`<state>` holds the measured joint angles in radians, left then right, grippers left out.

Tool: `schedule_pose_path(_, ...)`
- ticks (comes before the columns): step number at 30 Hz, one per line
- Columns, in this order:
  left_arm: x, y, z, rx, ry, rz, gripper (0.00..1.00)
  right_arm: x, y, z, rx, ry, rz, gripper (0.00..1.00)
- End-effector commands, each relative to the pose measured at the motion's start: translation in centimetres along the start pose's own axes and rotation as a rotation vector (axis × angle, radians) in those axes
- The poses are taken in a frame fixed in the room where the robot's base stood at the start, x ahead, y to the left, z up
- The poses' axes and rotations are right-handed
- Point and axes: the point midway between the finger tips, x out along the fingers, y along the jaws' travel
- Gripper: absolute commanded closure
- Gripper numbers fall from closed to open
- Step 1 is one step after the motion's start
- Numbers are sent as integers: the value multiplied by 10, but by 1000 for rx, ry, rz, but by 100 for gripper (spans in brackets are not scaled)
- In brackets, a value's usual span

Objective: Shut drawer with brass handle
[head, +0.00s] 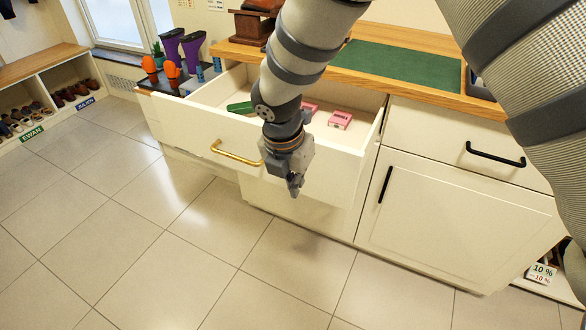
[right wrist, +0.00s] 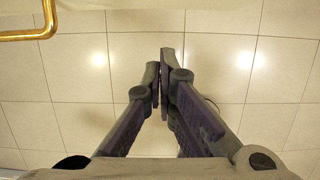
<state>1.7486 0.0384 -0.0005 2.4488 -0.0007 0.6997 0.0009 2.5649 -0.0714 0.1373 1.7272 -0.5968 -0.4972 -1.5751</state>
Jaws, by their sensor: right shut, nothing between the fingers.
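The drawer (head: 348,166) with the brass handle (head: 237,154) stands pulled out of the white cabinet in the head view. A green item (head: 239,107) and pink boxes (head: 340,120) lie inside it; my arm hides part of the drawer. My right gripper (head: 295,190) is shut and empty, pointing down in front of the drawer front, to the right of the brass handle. In the right wrist view the gripper (right wrist: 160,70) shows over the floor, with the brass handle (right wrist: 48,20) at the upper left. Contact with the drawer front cannot be told. My left gripper is not in view.
A neighbouring drawer with a black handle (head: 495,154) and a cabinet door (head: 450,215) are closed at the right. A green mat (head: 400,68) lies on the wooden counter. Purple boots (head: 184,48) stand left of the drawer. The tiled floor (head: 170,250) in front is clear.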

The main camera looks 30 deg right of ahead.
Motion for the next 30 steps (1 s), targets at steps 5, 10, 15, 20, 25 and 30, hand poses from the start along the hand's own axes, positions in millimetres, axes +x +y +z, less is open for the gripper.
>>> schedule_pose_path(5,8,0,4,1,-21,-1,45,32,0,9,5,2,0,100)
schedule_pose_path(10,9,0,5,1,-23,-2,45,35,0,31,4,1,2,100)
schedule_pose_path(15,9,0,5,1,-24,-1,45,36,0,39,2,0,2,100)
schedule_pose_path(20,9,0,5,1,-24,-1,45,35,0,39,2,0,2,100)
schedule_pose_path(25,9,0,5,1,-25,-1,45,36,0,40,2,0,1,100)
schedule_pose_path(30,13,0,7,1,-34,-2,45,40,0,50,5,2,1,100)
